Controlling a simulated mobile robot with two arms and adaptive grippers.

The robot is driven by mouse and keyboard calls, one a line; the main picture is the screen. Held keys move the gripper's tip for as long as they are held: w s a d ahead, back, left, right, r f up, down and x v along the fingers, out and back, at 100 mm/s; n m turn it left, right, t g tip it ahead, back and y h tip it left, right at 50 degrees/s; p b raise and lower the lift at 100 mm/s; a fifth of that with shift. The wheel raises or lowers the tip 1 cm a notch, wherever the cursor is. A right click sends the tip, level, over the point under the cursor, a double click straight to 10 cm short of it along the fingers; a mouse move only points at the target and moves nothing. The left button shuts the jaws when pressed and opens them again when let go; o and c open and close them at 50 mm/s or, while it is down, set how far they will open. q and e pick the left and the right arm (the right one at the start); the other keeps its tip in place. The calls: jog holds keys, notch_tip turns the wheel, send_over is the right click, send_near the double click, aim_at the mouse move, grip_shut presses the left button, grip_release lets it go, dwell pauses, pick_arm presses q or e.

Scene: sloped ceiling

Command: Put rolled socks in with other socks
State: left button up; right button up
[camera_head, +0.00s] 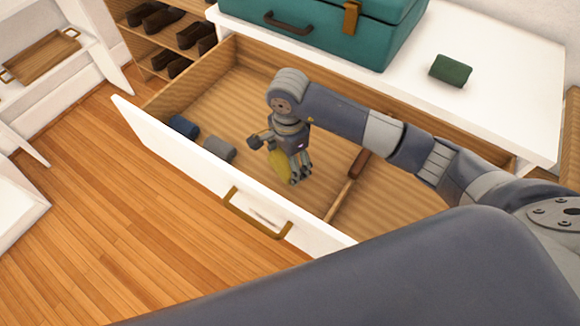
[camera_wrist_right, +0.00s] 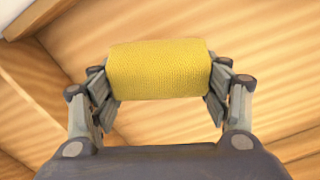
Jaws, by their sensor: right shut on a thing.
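My right gripper (camera_head: 282,164) is inside the open drawer and is shut on a yellow rolled pair of socks (camera_head: 278,166). In the right wrist view, the yellow roll (camera_wrist_right: 160,70) lies crosswise between the two fingers. Whether it touches the drawer floor, I cannot tell. A dark blue roll (camera_head: 184,126) and a grey roll (camera_head: 219,149) lie along the drawer's front wall, left of the gripper. A dark green roll (camera_head: 450,70) lies on the white dresser top. My left gripper is not in view.
The white drawer front (camera_head: 165,156) has a brass handle (camera_head: 256,216). A wooden divider (camera_head: 342,200) splits the drawer, with a brown object (camera_head: 359,163) by it. A teal suitcase (camera_head: 330,35) stands on top. Shoes (camera_head: 162,22) sit on shelves at the back left.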

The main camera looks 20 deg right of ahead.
aim_at(288, 171)
jog(key=shift+f, duration=0.65)
notch_tip(288, 171, down, 3)
jog(key=shift+a+f, duration=0.1)
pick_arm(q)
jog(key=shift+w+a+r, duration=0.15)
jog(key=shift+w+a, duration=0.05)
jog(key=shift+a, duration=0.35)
pick_arm(e)
jog(key=shift+w, duration=0.1)
jog(key=shift+f, duration=0.2)
jog(key=o, duration=1)
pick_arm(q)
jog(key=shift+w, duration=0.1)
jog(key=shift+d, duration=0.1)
